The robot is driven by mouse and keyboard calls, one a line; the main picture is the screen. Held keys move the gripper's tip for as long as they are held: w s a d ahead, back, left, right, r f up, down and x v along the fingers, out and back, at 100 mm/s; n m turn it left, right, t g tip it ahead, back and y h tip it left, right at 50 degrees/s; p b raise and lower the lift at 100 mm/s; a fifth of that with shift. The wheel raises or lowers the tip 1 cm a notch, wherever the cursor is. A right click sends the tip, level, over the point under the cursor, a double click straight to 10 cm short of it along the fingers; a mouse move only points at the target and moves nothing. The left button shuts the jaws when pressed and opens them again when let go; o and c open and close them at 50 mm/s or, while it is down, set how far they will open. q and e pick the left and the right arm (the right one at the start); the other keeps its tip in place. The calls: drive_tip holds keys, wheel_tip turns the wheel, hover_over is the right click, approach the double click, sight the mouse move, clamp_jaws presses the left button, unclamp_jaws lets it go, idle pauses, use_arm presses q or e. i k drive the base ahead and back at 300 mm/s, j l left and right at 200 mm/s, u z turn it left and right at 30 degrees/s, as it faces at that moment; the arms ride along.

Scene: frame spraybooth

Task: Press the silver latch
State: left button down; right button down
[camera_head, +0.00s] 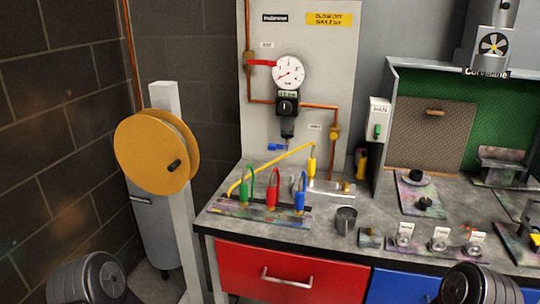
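I cannot make out the silver latch for certain. A small silvery metal fitting (328,187) lies on the grey bench top (330,222), at the foot of a yellow upright coupling (311,165). A yellow hose (270,166) runs from that coupling down to the left. In front of it, a paint-stained rack (235,208) holds green (246,185), red (273,190) and blue (300,195) looped pieces. Dark rounded parts of my arms show at the bottom left and bottom right corners. Neither gripper's fingers show, and nothing of mine touches the bench items.
A yellow hose reel (150,152) on a pale post stands left of the bench. A pressure gauge (288,72) and copper pipes are on the back panel. A dark cup (346,220) and several small knobbed blocks stand right of centre. A red drawer (290,274) faces me.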

sight(291, 177)
drive_tip(key=i+j, duration=0.15)
drive_tip(key=j, duration=0.15)
drive_tip(key=i+j+z, duration=0.15)
drive_tip(key=i+j, duration=0.1)
drive_tip(key=j, duration=0.3)
drive_tip(key=i+j+z, duration=0.15)
drive_tip(key=j, duration=0.15)
